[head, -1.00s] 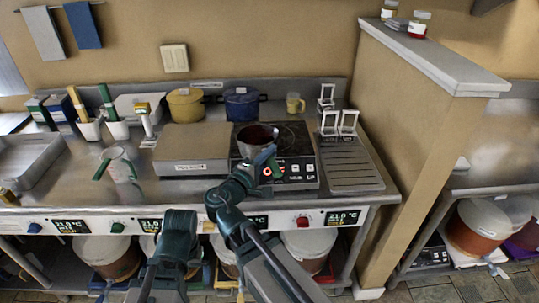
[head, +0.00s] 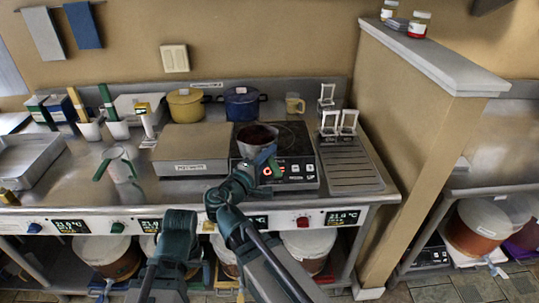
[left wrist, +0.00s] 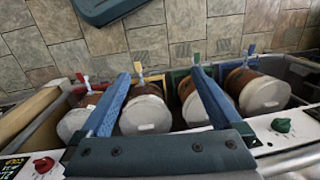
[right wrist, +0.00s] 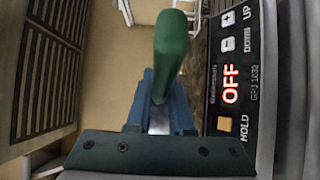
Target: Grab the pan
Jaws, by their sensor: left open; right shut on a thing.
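The pan (head: 255,144) is a small grey metal pan with dark red contents, on the black hob in the head view. Its green handle (right wrist: 172,48) points toward the right wrist camera. My right gripper (head: 268,160) is shut on this handle; its blue fingers (right wrist: 160,98) show around it in the right wrist view. I cannot tell whether the pan touches the hob. My left gripper (left wrist: 163,72) is open and empty, in front of the counter above the lower shelf of buckets.
The hob (head: 303,158) has a control panel reading OFF (right wrist: 230,84). A slotted metal rack (head: 352,170) lies right of it, a flat box (head: 190,148) left. A yellow pot (head: 185,105) and blue pot (head: 241,104) stand behind. A green-handled jug (head: 121,165) stands left.

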